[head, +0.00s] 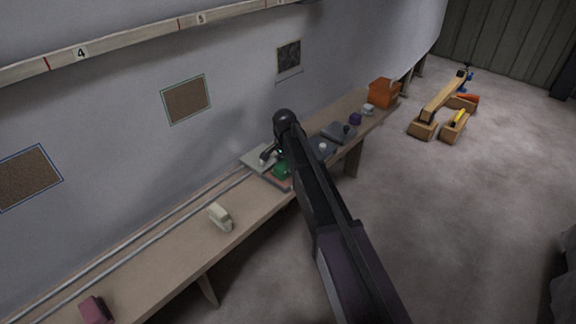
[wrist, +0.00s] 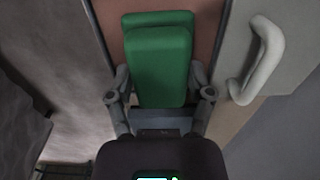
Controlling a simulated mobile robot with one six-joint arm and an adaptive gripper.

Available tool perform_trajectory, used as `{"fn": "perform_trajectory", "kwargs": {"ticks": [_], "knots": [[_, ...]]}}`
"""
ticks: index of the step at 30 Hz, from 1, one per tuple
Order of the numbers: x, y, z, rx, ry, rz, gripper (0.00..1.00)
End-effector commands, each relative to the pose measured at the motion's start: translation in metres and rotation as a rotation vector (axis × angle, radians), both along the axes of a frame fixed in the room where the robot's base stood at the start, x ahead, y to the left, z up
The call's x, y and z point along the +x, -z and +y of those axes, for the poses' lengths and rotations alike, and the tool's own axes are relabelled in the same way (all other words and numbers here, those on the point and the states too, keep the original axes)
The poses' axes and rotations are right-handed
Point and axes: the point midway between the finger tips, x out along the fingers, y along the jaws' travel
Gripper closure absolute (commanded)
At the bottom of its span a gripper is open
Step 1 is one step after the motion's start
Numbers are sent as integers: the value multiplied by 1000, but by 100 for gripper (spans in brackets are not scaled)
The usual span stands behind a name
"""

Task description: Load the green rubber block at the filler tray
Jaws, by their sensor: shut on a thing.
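The green rubber block (wrist: 160,60) is between the two fingers of my gripper (wrist: 160,98) in the wrist view, and the gripper is shut on it. In the head view the block (head: 281,171) shows as a small green patch beside my arm, which hides part of it. A flat reddish surface (wrist: 209,35) lies behind the block in the wrist view; it also shows under the block in the head view (head: 277,182). I cannot tell whether this is the filler tray, or whether the block touches it.
A pale plate with a handle (wrist: 265,65) lies right of the block. The long wooden bench (head: 170,250) runs along the wall, carrying a cream object (head: 220,217), a maroon block (head: 95,310) and an orange bin (head: 384,93). Wooden stands (head: 440,105) are on the floor beyond.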

Motion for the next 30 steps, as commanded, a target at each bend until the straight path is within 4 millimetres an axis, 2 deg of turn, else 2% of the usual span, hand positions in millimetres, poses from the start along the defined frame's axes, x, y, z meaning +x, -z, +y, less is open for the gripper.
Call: {"fn": "perform_trajectory", "kwargs": {"ticks": [30], "knots": [[0, 9, -1, 0, 1, 0, 70]]}}
